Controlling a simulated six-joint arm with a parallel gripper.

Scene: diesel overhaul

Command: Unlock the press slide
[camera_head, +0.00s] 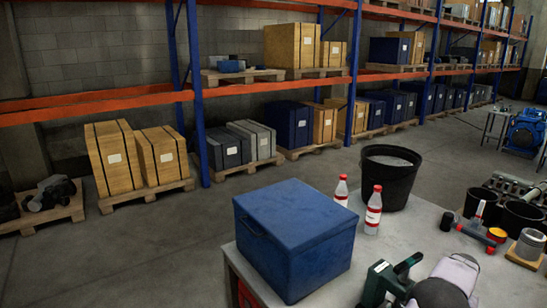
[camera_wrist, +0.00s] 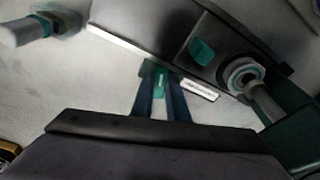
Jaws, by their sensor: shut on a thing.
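In the wrist view, the dark press body (camera_wrist: 222,50) lies ahead of my gripper, with a teal-ringed round spindle (camera_wrist: 243,74) at its right. My gripper (camera_wrist: 158,80) has its two dark fingers drawn together on a small teal part (camera_wrist: 160,82) at the press's near edge. The part is mostly hidden between the fingers, so I cannot tell whether it is the slide's lock. In the head view, a dark green machine (camera_head: 378,284) shows at the bottom edge, beside my grey and black arm; the fingertips are hidden there.
On the workbench (camera_head: 345,290) stand a large blue box (camera_head: 293,240), two red-capped white bottles (camera_head: 373,212) and a black bucket (camera_head: 388,178). Several black cylinders (camera_head: 520,217) and small parts crowd the right side. Shelves with crates stand behind, across open floor.

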